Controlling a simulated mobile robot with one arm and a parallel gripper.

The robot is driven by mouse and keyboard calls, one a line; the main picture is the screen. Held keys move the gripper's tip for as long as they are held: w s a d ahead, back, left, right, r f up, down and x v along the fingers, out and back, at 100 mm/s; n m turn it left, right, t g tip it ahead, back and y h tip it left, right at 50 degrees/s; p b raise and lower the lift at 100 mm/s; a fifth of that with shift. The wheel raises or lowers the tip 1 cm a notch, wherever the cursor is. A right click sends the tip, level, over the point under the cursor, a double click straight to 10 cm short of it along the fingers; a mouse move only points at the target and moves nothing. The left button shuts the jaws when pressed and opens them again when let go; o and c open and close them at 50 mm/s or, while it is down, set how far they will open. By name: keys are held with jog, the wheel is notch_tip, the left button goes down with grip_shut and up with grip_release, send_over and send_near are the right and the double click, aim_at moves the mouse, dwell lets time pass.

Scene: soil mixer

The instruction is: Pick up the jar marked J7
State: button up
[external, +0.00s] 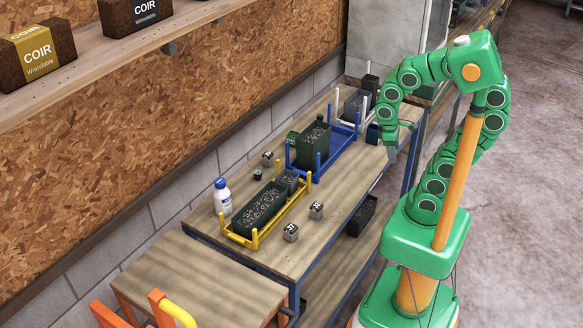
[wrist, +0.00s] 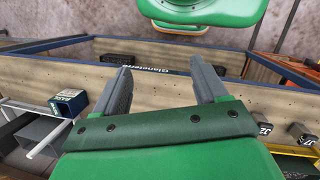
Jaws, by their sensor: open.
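Several small grey jars with dark, white-marked labels stand on the wooden workbench. In the external view two are at the front edge, a nearer jar (external: 291,232) and another jar (external: 316,210); a third jar (external: 267,159) stands at the back by the wall. In the wrist view two jars, one here (wrist: 261,131) and one further right (wrist: 303,137), show at the right; their marks start with J, but I cannot tell which is J7. My gripper (wrist: 160,72) is open and empty. In the external view my gripper (external: 391,153) points down at the bench's right edge, apart from the jars.
A yellow rack (external: 254,238) with a dark green planter stands between the jars. A blue rack (external: 340,147) with another planter lies nearer my gripper. A white bottle (external: 222,197) with a blue lid stands at the back edge. Bare wood lies right of the front jars.

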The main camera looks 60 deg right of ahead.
jog(key=w+a+n+t+h, duration=0.3)
jog(key=w+a+n+t, duration=0.1)
jog(key=w+n, duration=0.35)
jog(key=w+a+n+t+h, duration=0.4)
jog(key=w+a+n, duration=0.1)
jog(key=w+n, duration=0.25)
jog(key=n+t+y, duration=0.6)
jog(key=n, duration=0.3)
send_over(296, 231)
jog(key=w+d, duration=0.5)
jog(key=d, duration=0.1)
notch_tip(296, 231, down, 9)
jog(key=a+f, duration=0.1)
jog(key=s+a+f+n, duration=0.1)
jog(key=s+a+n+y, duration=0.1)
jog(key=a, duration=0.1)
jog(key=shift+f+t, duration=0.3)
jog(key=shift+f, duration=0.1)
jog(key=s+f+n, duration=0.1)
jog(key=s+a+f+n, duration=0.1)
jog(key=n, duration=0.1)
jog(key=s+a+f+n+t, duration=0.1)
jog(key=n, duration=0.1)
jog(key=shift+s+a+f+y, duration=0.15)
jog(key=shift+s+f+y, duration=0.05)
jog(key=shift+f+y, duration=0.1)
jog(key=shift+s+a+f+n, duration=0.1)
jog(key=shift+s+f+n, duration=0.15)
jog(key=shift+n, duration=0.35)
jog(key=shift+x, duration=2.45)
